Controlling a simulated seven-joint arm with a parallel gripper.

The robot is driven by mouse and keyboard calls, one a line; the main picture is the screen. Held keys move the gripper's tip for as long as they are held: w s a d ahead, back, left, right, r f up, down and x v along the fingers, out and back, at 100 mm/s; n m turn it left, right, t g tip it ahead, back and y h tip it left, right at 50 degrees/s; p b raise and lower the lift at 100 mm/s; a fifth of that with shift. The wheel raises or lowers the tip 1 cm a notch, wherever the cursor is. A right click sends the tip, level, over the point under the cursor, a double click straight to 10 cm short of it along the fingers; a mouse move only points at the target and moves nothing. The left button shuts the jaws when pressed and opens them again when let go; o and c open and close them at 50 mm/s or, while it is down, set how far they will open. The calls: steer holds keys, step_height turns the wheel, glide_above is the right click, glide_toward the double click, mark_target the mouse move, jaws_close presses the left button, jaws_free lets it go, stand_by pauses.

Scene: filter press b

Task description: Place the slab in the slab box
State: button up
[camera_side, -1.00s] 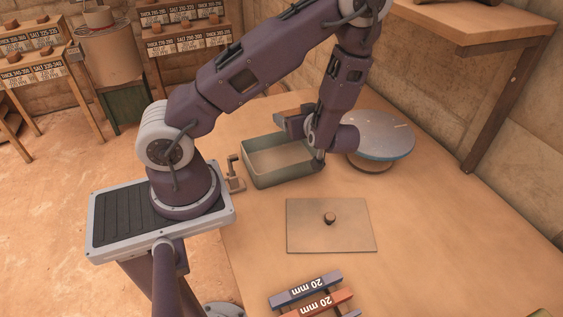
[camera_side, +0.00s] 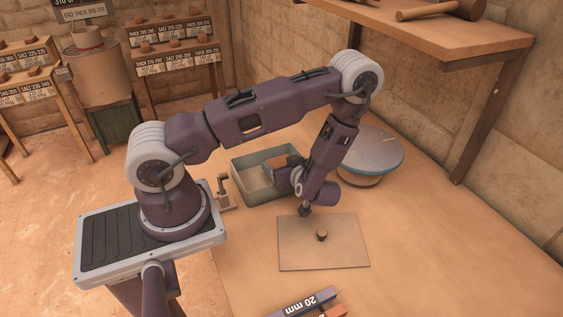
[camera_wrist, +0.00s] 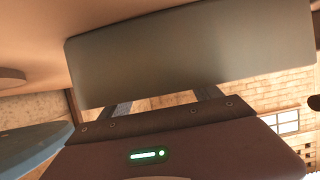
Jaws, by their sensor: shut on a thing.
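In the side view my gripper (camera_side: 279,171) is low, over or beside the right part of the slab box. The slab box (camera_side: 264,199) is an open grey-green tray on the table. My wrist hides its right part.
A flat tan board (camera_side: 340,255) with a dark knob (camera_side: 321,235) lies in front of my wrist. A blue-grey round disc (camera_side: 375,150) stands behind on the right. A small stand (camera_side: 223,192) is left of the box. Labelled 20 mm bars (camera_side: 305,302) lie in front.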

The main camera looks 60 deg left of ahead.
steer(key=shift+f, duration=0.3)
steer(key=o, duration=1.4)
